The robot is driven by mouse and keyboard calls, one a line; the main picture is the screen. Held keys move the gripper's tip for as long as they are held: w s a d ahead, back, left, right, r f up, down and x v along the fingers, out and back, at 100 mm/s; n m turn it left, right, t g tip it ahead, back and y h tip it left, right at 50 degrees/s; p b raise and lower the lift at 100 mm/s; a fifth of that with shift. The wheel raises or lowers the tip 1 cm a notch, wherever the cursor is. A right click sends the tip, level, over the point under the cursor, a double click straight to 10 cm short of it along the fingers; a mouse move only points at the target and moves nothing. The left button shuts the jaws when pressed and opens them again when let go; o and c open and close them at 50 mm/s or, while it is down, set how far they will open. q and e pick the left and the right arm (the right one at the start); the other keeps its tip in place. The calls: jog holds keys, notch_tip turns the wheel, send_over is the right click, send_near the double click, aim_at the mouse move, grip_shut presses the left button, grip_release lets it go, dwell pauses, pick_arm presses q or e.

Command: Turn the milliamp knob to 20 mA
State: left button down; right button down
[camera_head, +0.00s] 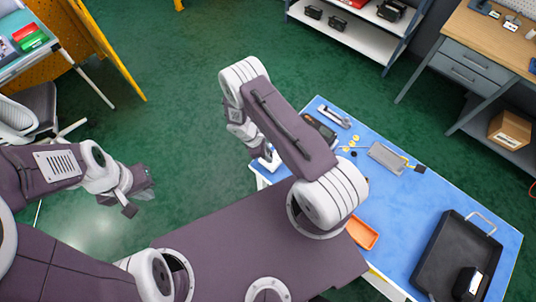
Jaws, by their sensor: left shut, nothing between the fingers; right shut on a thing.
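The milliamp knob cannot be made out in the head view. A dark device (321,130) on the blue table (410,215) is partly hidden behind my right arm; its dial and reading are not legible. My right gripper (266,161) is low at the table's left corner, largely hidden by its own arm. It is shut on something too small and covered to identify. My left gripper (141,196) is shut and empty, over the green floor left of the table and well apart from it.
A grey flat box (386,157) and several small yellow parts (352,142) lie near the device. An orange tray (362,232) is at the near edge, and a black tray (436,260) is at the right. A metal piece (334,116) lies at the far corner. Open floor surrounds my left gripper.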

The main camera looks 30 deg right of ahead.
jog(key=m+b, duration=0.2)
jog(key=m+g+y+b, duration=0.1)
jog(key=m+b, duration=0.1)
jog(key=m, duration=0.1)
jog(key=shift+w+d+f+g, duration=0.15)
jog(key=shift+g, duration=0.15)
jog(key=m+y+b, duration=0.1)
jog(key=m, duration=0.1)
jog(key=shift+d+m+g+b, duration=0.1)
jog(key=shift+m+g+b, duration=0.2)
jog(key=shift+m, duration=0.1)
jog(key=m+y+b, duration=0.1)
jog(key=m, duration=0.2)
jog(key=shift+d+m, duration=0.1)
jog(key=shift+m, duration=0.2)
jog(key=m+y+b, duration=0.1)
jog(key=m, duration=0.1)
jog(key=shift+m, duration=0.4)
jog(key=m+y, duration=0.1)
jog(key=m, duration=0.1)
jog(key=shift+d+m+y+b, duration=0.1)
jog(key=shift+m+y+b, duration=0.2)
jog(key=shift+b, duration=0.05)
jog(key=m+y, duration=0.1)
jog(key=m, duration=0.2)
jog(key=m+t, duration=0.1)
jog(key=m, duration=0.1)
jog(key=shift+d+r+m+y, duration=0.1)
jog(key=shift+r+m+y, duration=0.1)
jog(key=shift+m+y, duration=0.2)
